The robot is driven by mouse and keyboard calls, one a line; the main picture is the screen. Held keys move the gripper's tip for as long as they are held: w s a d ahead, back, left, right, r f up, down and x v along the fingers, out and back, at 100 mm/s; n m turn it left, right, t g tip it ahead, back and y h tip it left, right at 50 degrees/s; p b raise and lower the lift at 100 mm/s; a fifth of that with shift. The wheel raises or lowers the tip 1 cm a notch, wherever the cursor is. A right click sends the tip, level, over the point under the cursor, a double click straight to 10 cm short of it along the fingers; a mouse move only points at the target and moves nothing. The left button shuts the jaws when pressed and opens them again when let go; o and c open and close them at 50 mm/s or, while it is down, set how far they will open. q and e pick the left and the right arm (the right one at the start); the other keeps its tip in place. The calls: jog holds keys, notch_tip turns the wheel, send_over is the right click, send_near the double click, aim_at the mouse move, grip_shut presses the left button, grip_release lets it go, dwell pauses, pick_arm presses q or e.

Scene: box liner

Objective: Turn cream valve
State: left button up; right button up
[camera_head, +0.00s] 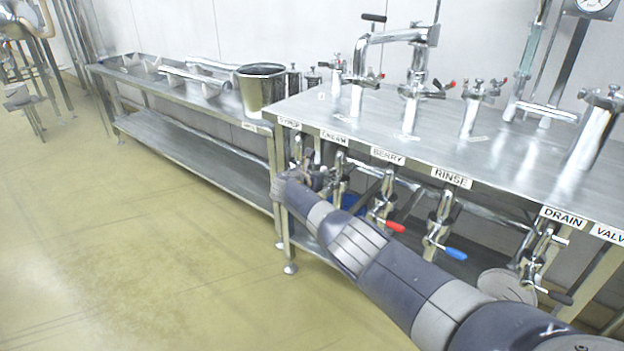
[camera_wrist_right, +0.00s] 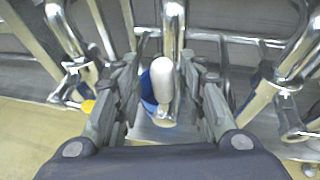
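The CREAM label (camera_head: 335,137) is on the table's front edge, with a chrome cream valve (camera_head: 341,166) below it, partly hidden by my right arm. In the right wrist view, the valve's cream-white handle (camera_wrist_right: 163,80) points down the middle of the picture, below a chrome pipe. My right gripper (camera_wrist_right: 163,92) is open, one finger on each side of this handle, with a gap visible on both sides. In the head view my right gripper (camera_head: 304,172) is at the syrup and cream end of the row. My left gripper is not in view.
The berry valve with a red handle (camera_head: 395,226) and the rinse valve with a blue handle (camera_head: 456,253) hang to the right, close to my arm. A yellow handle (camera_wrist_right: 88,106) is at the left. A blue container (camera_wrist_right: 148,88) is behind. The floor (camera_head: 130,240) is clear.

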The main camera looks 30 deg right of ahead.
jog(key=v, duration=1.1)
jog(key=shift+s+a, duration=0.2)
jog(key=shift+s, duration=0.1)
jog(key=shift+f, duration=0.1)
dwell(0.3)
